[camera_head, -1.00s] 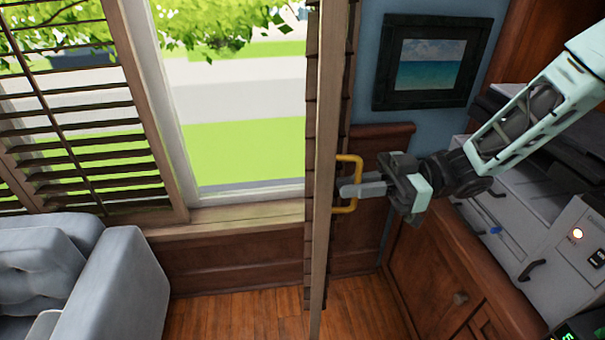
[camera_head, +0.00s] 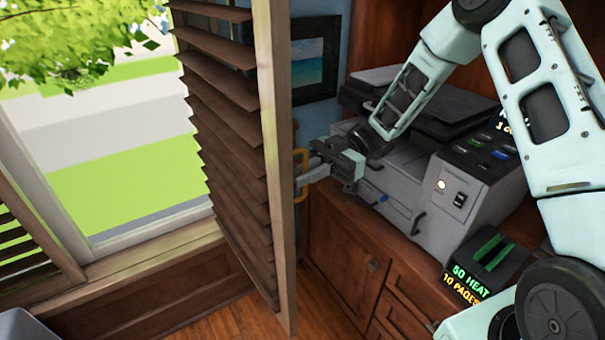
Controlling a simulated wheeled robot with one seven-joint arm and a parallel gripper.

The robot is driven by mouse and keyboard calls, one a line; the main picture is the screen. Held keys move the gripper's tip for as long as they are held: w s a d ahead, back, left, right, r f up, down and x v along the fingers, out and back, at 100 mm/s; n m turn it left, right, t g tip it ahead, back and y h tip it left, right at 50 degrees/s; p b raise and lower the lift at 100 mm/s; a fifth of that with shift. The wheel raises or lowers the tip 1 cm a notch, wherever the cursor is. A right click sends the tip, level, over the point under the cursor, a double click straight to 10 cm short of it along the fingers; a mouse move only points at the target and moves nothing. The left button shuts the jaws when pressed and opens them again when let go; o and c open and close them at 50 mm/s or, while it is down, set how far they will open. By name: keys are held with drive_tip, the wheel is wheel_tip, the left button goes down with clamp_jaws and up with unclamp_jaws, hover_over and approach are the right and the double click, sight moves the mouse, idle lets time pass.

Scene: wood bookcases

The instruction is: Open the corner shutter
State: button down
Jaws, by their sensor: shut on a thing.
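The corner shutter (camera_head: 235,150) is a wooden louvered panel that stands swung out from the window, its slatted face towards the left. A yellow handle (camera_head: 300,160) is on the right side of its frame edge. My gripper (camera_head: 306,177) is shut on this handle, reaching in from the right. Part of the handle is hidden behind the fingers. The window opening (camera_head: 130,150) left of the shutter is uncovered and shows grass and a road.
Another louvered shutter (camera_head: 30,240) stands at the far left. A grey printer-like machine (camera_head: 400,185) sits on a wooden cabinet (camera_head: 345,250) at the right, with a small display box (camera_head: 480,265) near it. A framed picture (camera_head: 310,62) hangs behind the shutter. Wooden floor (camera_head: 215,328) shows below.

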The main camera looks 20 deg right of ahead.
drive_tip(key=c, duration=1.6)
unclamp_jaws()
drive_tip(key=shift+r, duration=0.15)
drive_tip(key=b+v, duration=0.2)
drive_tip(key=v, duration=0.5)
drive_tip(key=shift+w+d, duration=0.1)
drive_tip(key=shift+d, duration=0.1)
